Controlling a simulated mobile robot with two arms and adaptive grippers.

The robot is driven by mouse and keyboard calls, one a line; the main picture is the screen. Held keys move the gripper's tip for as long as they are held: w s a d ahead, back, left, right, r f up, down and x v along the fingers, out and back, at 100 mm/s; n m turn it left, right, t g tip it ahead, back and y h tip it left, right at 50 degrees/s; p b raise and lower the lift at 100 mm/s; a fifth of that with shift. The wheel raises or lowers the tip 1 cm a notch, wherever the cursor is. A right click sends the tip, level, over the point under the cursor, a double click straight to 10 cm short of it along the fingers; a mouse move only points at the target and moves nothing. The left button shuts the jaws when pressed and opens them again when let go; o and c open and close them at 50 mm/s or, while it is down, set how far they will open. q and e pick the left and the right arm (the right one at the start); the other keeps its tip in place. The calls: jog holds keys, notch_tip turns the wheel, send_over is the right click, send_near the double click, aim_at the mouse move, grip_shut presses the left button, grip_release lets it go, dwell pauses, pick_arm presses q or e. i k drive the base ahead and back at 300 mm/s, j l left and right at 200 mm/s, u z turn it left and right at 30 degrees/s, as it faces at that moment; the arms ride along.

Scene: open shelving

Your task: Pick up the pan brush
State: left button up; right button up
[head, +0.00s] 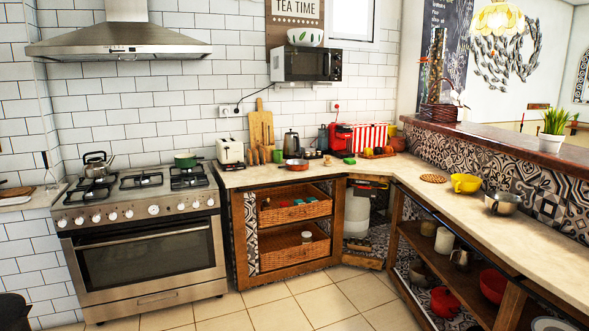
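I cannot make out a pan brush for certain. A small green item (350,161) lies on the back counter in front of the red appliance, too small to identify. A thin upright utensil (46,162) shows by the small counter at the far left, also too small to tell. Neither of my grippers is in view.
A stove (150,260) with a kettle (97,164) and green pot (186,160) stands at left. The L-shaped counter (425,200) holds a toaster (230,151), yellow bowl (466,183) and metal pot (503,203). Open shelves (440,268) are below. The tiled floor (290,302) is clear.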

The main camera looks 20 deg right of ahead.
aim_at(328, 163)
jog(key=i+l+z, duration=0.5)
jog(key=i+z, duration=0.35)
jog(key=i, duration=0.15)
